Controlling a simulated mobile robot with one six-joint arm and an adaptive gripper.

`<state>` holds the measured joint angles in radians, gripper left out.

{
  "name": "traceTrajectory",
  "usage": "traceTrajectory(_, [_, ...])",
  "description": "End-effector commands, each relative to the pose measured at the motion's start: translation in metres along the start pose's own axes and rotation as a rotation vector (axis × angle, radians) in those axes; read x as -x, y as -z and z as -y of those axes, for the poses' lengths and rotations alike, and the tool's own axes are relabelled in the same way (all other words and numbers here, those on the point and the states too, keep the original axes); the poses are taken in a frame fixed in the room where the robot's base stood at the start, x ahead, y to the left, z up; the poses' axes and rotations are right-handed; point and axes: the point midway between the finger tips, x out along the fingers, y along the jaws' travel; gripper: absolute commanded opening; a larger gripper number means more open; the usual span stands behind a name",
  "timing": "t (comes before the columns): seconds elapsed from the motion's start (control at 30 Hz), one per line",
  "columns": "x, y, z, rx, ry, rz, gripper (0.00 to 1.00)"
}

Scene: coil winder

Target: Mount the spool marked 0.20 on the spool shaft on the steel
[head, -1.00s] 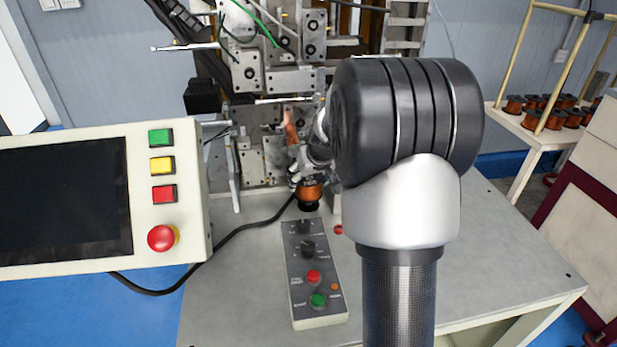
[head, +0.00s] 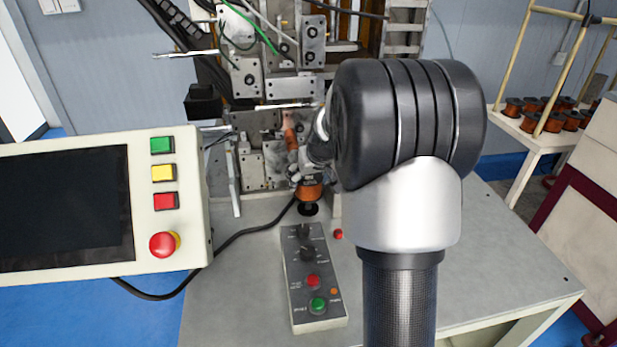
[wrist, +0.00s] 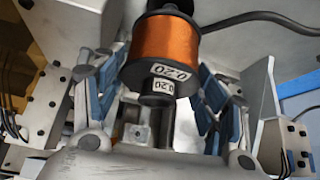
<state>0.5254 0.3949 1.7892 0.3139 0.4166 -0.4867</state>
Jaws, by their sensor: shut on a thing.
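The spool marked 0.20 (wrist: 165,48) has copper-coloured wire, dark flanges and white labels reading 0.20. In the wrist view it sits between the blue-padded fingers of my gripper (wrist: 158,98), which is shut on its labelled end. In the head view the spool (head: 310,191) hangs below my gripper (head: 308,178), above the grey table in front of the machine. Its dark lower end (head: 308,209) is close over the tabletop; I cannot tell whether it touches. My arm hides part of the machine, and I cannot make out the spool shaft for certain.
A control box (head: 313,275) with knobs and buttons lies just in front of the spool. A screen panel (head: 190,225) stands at the left. The steel machine (head: 262,165) rises close behind my gripper. A black cable (head: 245,232) crosses the table (head: 480,275), whose right side is clear.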

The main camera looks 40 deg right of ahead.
Motion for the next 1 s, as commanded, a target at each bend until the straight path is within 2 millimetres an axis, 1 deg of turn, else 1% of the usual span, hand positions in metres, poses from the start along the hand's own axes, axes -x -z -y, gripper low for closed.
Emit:
traceTrajectory(0.67, [-0.014, -0.008, 0.000, 0.000, -0.001, -0.004, 0.21])
traceTrajectory(1.0, [-0.008, -0.004, -0.001, 0.000, -0.002, -0.005, 0.21])
